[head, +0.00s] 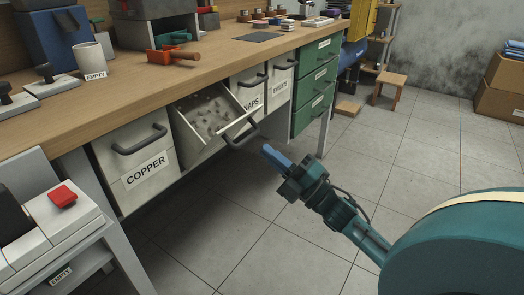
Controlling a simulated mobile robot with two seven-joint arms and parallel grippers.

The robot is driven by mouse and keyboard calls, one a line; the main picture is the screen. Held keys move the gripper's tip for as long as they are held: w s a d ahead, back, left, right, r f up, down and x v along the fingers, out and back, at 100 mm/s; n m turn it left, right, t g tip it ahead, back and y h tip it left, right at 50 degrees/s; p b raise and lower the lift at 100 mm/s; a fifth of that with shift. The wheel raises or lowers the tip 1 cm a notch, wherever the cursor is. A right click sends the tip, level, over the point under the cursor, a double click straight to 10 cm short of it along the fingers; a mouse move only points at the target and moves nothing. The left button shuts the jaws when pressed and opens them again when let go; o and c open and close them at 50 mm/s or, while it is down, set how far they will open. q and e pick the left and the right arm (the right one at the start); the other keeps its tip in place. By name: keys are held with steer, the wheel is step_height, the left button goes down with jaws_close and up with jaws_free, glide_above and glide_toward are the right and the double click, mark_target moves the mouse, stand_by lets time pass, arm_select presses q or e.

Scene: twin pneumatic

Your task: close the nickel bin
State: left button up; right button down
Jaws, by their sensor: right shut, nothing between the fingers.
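A white bin with a dark handle (240,134) is tilted open under the workbench, its top leaning out and small grey pieces (210,116) showing inside. No label can be read on this open bin (181,138); it sits between the bin marked COPPER (147,168) and a bin whose label ends in NAPS (248,92). My right gripper (267,151) is shut and empty, its blue fingers just right of and slightly below the open bin's handle. A small gap seems to lie between them. My left gripper is not in view.
The COPPER bin and the bins to the right are shut. Green drawers (314,85) stand further right. The wooden bench top (110,108) overhangs the bins. A white cart with a red block (62,196) is at the lower left. The tiled floor (420,150) is mostly clear.

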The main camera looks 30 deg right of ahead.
mark_target(251, 138)
steer(key=shift+x, duration=1.1)
steer(key=shift+w+a+r, duration=0.15)
steer(key=shift+w, duration=0.15)
steer(key=shift+r, duration=0.1)
